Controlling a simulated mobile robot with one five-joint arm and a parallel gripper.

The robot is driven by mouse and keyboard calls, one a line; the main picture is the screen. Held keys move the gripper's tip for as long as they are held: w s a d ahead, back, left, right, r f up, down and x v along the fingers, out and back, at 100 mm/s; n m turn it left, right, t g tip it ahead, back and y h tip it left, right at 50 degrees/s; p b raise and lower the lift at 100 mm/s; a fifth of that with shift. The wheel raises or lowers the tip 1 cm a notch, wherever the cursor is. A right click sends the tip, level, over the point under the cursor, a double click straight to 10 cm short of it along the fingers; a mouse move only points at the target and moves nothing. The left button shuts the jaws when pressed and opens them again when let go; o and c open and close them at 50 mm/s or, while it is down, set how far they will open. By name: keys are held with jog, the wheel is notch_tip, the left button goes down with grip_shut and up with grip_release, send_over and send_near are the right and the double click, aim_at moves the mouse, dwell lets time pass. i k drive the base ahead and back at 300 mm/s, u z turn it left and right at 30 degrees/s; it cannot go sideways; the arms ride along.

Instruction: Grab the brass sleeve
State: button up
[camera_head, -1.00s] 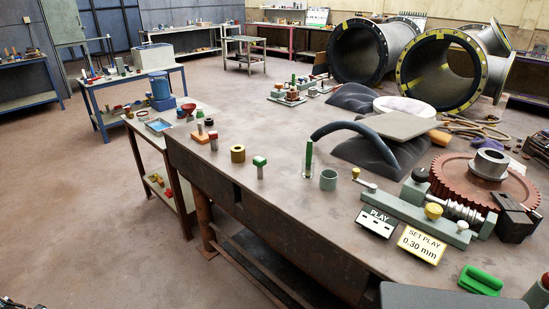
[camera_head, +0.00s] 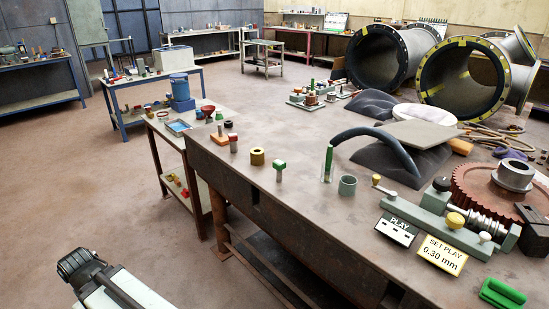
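The brass sleeve (camera_head: 257,156) is a short yellow-gold ring with a dark bore. It stands upright near the left edge of the long dark workbench (camera_head: 310,215), between a red-topped post (camera_head: 233,143) and a green-topped post (camera_head: 280,170). Nothing touches it. Part of my arm, with a black end that may be my gripper (camera_head: 82,266), shows at the lower left, over the floor and well apart from the sleeve. No fingertips can be made out, so its opening is unclear.
A grey-green ring (camera_head: 347,185) and a green upright piece (camera_head: 328,163) stand to the sleeve's right. A gauge fixture (camera_head: 445,220), a red gear (camera_head: 500,190) and large pipes (camera_head: 465,75) lie farther right. A smaller table (camera_head: 180,130) adjoins the bench.

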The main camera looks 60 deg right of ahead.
aim_at(257, 157)
jog(key=z, duration=0.15)
jog(key=i, duration=1)
jog(key=u, duration=0.05)
